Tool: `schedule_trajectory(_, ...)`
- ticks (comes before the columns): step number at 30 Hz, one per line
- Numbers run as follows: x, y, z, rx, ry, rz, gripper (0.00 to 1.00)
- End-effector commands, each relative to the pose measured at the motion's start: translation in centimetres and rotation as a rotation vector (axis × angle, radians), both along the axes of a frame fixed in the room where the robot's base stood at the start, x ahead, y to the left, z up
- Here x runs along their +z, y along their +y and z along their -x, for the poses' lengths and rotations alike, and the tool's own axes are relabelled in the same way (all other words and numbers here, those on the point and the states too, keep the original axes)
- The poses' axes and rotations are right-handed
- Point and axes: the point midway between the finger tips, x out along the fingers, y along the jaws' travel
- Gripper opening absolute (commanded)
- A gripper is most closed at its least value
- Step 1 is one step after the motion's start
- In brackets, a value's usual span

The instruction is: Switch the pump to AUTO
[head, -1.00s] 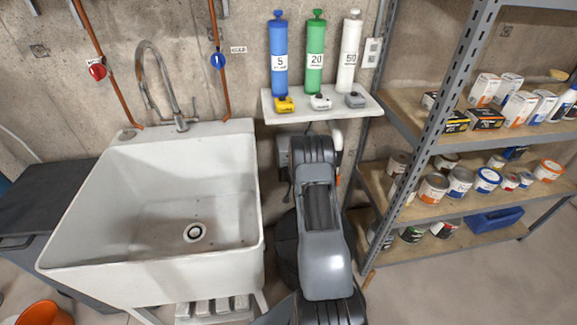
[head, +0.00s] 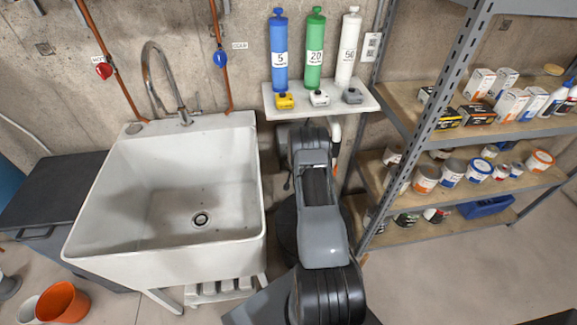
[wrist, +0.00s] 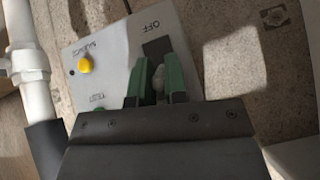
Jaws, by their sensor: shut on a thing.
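In the wrist view the pump's control panel (wrist: 118,58) is a pale box on the wall, seen upside down. It has a dark plate (wrist: 156,46) by the word OFF, a yellow button (wrist: 85,64) marked SILENCE, and a TEST label below. My gripper (wrist: 157,72) reaches over the plate with its green fingers. They are closed on a pale grey switch lever (wrist: 158,82), mostly hidden between them. No AUTO label is visible, and I cannot tell the lever's setting. In the head view my arm hides the panel and gripper.
A white pipe (wrist: 26,60) runs beside the panel. In the head view a sink (head: 165,245) stands left of my arm and a metal shelf (head: 440,110) with cans right. A wall ledge (head: 320,103) with bottles hangs above. An orange bucket (head: 62,302) is on the floor.

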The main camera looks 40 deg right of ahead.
Motion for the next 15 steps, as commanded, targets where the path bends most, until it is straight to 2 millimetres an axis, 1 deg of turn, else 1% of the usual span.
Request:
schedule_trajectory(1,0.04,-0.01,-0.03,0.0,-0.001,0.001,0.0)
schedule_trajectory(2,0.05,0.0,-0.03,0.0,-0.001,0.001,0.15)
schedule_trajectory(9,0.05,0.0,-0.03,0.0,-0.001,0.001,0.38)
schedule_trajectory(15,0.06,-0.01,-0.02,0.0,-0.001,0.001,0.38)
